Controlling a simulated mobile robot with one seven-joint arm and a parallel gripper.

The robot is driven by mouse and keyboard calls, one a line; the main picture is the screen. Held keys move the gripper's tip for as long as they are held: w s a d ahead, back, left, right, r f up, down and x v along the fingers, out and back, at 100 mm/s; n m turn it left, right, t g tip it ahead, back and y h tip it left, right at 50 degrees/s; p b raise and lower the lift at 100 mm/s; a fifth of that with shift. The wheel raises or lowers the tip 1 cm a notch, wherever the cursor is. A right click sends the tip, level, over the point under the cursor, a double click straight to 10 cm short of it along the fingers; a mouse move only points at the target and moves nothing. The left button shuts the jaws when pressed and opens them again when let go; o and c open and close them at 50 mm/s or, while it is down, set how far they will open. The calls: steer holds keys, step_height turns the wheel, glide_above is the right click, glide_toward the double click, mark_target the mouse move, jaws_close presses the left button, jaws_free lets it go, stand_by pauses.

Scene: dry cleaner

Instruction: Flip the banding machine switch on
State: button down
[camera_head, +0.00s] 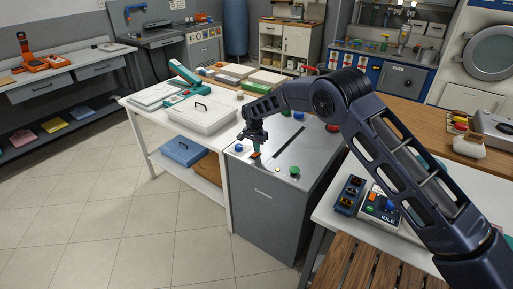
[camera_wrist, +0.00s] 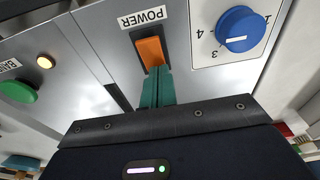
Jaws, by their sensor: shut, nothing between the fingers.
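The banding machine (camera_head: 264,205) is a grey cabinet with a pale top and a dark slot across it. Its orange rocker switch (camera_wrist: 150,49) sits in a dark frame under a "POWER" label; it also shows in the head view (camera_head: 255,155). My gripper (camera_wrist: 158,70) is shut and empty, its teal fingers together at the near end of the switch. They overlap that end in the wrist view; I cannot tell whether they press on it. In the head view my gripper (camera_head: 256,149) points down over the machine's top. The near edge of the switch is partly hidden.
A blue numbered dial (camera_wrist: 240,28) is right of the switch in the wrist view. A green button (camera_wrist: 17,91) and small yellow light (camera_wrist: 45,62) are to the left. A white lidded box (camera_head: 199,117) stands on the table beside the machine. Open floor lies at left.

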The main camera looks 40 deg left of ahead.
steer(key=shift+s, duration=0.1)
steer(key=shift+s+r, duration=0.25)
steer(key=shift+s, duration=0.3)
step_height(320, 180, up, 14)
steer(key=w, duration=0.2)
steer(key=shift+w, duration=0.35)
steer(key=shift+f, duration=0.15)
stand_by(0.4)
